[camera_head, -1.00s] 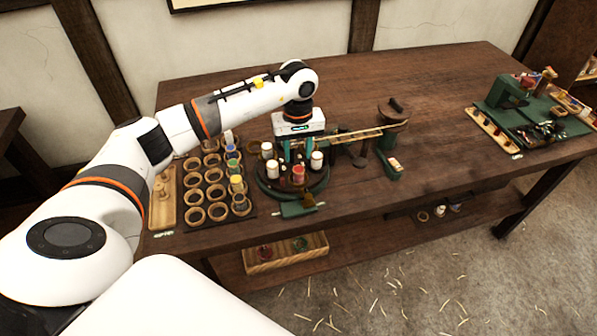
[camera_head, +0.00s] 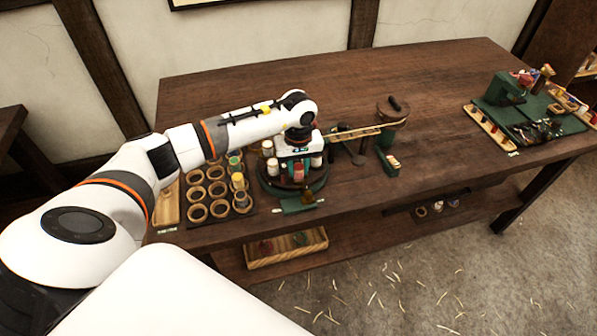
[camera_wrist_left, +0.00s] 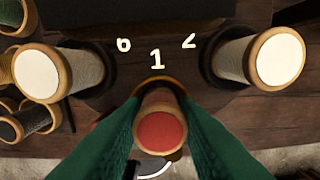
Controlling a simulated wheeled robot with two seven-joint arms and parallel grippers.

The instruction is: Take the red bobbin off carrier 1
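In the head view the red bobbin (camera_head: 298,172) is just below my left gripper's body. My left gripper (camera_wrist_left: 160,105) points down, with one green finger on each side of the bobbin. The fingers are very near it, but whether they press on it cannot be told. My right gripper is out of view.
A rack of wooden rings (camera_head: 218,190), some holding bobbins, lies left of the carrier base (camera_head: 272,186). A wooden rail (camera_head: 350,134) runs behind to the right. A green machine (camera_head: 508,90) stands at the far right.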

